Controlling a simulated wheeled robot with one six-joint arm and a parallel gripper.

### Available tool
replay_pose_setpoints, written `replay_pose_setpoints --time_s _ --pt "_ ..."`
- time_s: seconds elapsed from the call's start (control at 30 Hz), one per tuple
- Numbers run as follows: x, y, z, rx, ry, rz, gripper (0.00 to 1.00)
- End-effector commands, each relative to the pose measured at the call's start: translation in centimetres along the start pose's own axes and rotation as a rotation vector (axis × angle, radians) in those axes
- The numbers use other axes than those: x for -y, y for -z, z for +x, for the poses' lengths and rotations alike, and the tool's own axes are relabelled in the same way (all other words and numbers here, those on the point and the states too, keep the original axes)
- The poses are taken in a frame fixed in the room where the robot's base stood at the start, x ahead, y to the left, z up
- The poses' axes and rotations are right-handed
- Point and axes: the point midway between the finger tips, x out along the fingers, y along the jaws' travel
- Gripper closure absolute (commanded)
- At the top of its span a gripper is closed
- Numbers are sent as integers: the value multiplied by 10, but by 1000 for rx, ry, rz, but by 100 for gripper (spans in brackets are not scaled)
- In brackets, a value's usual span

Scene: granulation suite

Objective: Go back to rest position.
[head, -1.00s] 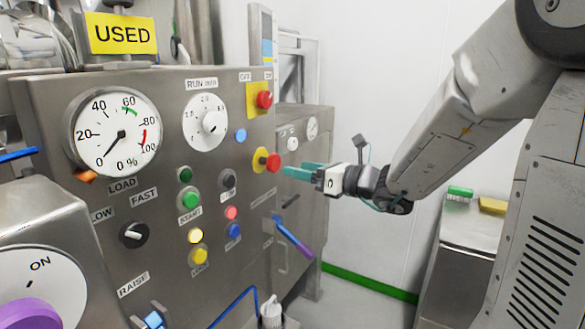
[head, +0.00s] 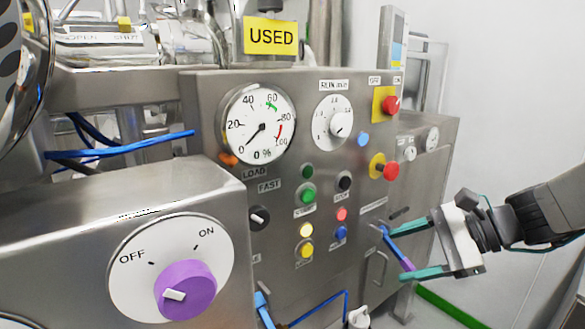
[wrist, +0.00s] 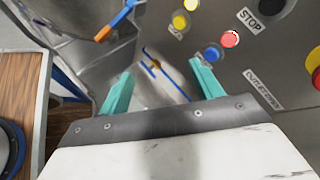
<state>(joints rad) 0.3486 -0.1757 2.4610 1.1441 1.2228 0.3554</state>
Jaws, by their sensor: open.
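My gripper (head: 408,251) is at the right in the head view, in front of the lower right part of the steel control panel (head: 215,115). Its two teal fingers are spread apart with nothing between them. In the wrist view the open fingers (wrist: 160,88) point toward the panel, with a blue and orange handle seen beyond the gap. A blue and purple lever (head: 397,247) shows between and behind the fingers in the head view. I cannot tell exactly how far the fingers are from it.
The panel carries a load gauge (head: 259,123), a timer dial (head: 333,122), red mushroom buttons (head: 390,105) and several coloured buttons. A cabinet with a purple ON/OFF knob (head: 186,289) stands at the near left. White wall (head: 510,100) and open space lie at the right.

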Motion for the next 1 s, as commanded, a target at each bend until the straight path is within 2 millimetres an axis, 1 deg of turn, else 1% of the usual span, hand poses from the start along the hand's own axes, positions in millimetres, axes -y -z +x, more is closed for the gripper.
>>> replay_pose_setpoints --time_s 0.03,0.1,0.17,0.2,0.27,0.3,0.4,0.5,0.57,0.73,1.0 --pt "-23 -9 -1 -36 -102 -129 35" --pt "-55 -14 -6 -87 -257 -314 35" --pt "-81 -16 -16 -131 -392 -473 35" --pt "-96 -16 -24 -160 -481 -578 35" --pt "-116 -15 -39 -207 -616 -736 35" --pt "-127 -14 -50 -240 -703 -837 35" --pt "-144 -13 -79 -325 -890 -1051 35" --pt "-150 -16 -98 -399 -987 -1175 35" --pt "-151 -20 -102 -427 -1002 -1219 35" --pt "-150 -33 -101 -444 -981 -1280 35" --pt "-150 -33 -100 -440 -982 -1280 35"
